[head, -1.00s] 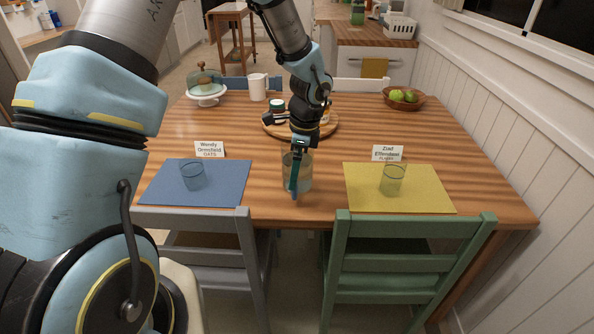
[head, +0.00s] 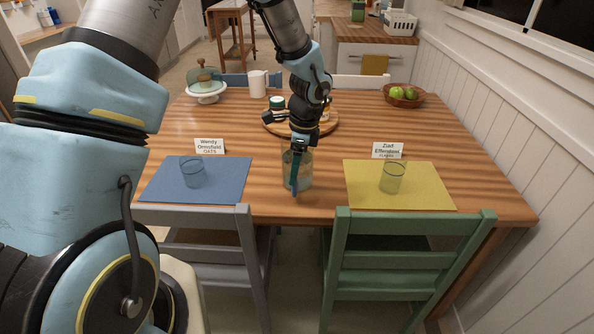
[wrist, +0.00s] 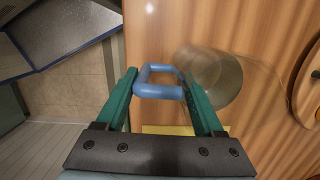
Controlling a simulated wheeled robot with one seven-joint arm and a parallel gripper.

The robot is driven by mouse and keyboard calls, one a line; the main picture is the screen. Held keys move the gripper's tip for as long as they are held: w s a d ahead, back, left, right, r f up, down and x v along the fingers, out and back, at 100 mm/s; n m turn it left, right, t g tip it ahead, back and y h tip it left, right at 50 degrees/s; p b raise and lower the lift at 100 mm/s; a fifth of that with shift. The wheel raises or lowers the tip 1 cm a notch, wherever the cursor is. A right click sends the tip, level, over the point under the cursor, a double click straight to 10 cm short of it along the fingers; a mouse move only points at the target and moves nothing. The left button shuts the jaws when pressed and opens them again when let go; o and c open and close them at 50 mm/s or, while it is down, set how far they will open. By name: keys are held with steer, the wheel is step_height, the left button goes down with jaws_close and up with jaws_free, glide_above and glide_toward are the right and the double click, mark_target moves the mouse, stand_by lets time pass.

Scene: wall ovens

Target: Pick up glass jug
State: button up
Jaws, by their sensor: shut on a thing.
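The glass jug (head: 305,172) is clear and stands near the table's front edge, between the blue and yellow placemats. In the wrist view the glass jug (wrist: 222,78) shows its round body, with a blue handle (wrist: 160,82) toward the table edge. My gripper (head: 296,178) is at the jug's front side. In the wrist view my gripper (wrist: 160,84) has its green fingers on either side of the handle, shut on it. In the head view the gripper covers part of the jug. I cannot tell whether the jug's base touches the table.
A blue placemat (head: 222,182) with a glass (head: 191,172) is left, a yellow placemat (head: 420,188) with a glass (head: 392,178) right. A round wooden board (head: 272,127) with jars is behind. A grey chair (head: 205,222) and green chair (head: 410,228) stand in front.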

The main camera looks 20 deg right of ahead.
jaws_close()
steer(key=shift+r, duration=0.2)
